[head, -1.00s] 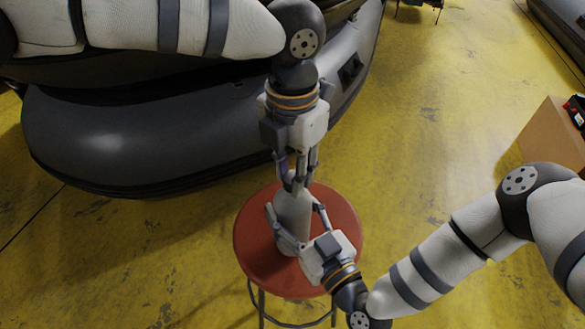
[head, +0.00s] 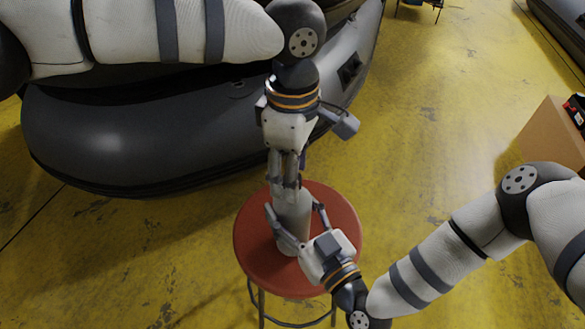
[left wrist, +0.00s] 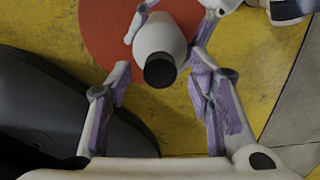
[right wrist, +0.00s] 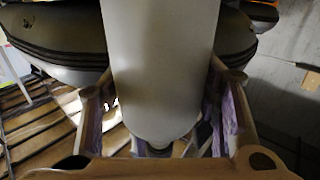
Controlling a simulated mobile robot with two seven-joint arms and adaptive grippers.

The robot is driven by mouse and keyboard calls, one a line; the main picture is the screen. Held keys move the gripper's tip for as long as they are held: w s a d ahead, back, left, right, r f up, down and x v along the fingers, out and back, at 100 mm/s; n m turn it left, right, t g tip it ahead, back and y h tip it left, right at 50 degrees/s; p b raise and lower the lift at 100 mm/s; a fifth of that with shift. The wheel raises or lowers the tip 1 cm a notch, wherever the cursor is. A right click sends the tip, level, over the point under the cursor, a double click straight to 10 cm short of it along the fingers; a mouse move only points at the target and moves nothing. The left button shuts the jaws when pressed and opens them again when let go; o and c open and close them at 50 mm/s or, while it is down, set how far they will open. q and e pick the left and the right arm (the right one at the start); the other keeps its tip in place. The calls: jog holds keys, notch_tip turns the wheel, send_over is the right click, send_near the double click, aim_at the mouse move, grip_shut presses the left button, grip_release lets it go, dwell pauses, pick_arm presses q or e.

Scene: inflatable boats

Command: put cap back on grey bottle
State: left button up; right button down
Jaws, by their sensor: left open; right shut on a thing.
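The grey bottle (head: 292,217) stands upright on the round red stool. My right gripper (head: 294,208) is shut on its sides. In the right wrist view the bottle (right wrist: 165,65) fills the space between the fingers. My left gripper (head: 285,188) points down at the bottle's top from above. In the left wrist view a dark round cap (left wrist: 160,71) sits on the top of the bottle (left wrist: 158,38), between the open left fingers, with gaps on both sides. In the head view the left fingers hide the cap.
The red stool seat (head: 338,215) is bare around the bottle. A large dark grey inflatable boat (head: 130,140) lies behind and left of the stool. A cardboard box (head: 548,135) stands at the right. The yellow floor is open between them.

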pick_arm(q)
notch_tip(320, 180, up, 12)
dwell(0.3)
pick_arm(e)
jog(key=shift+c, duration=2.4)
grip_release()
jog(key=v, duration=1.2)
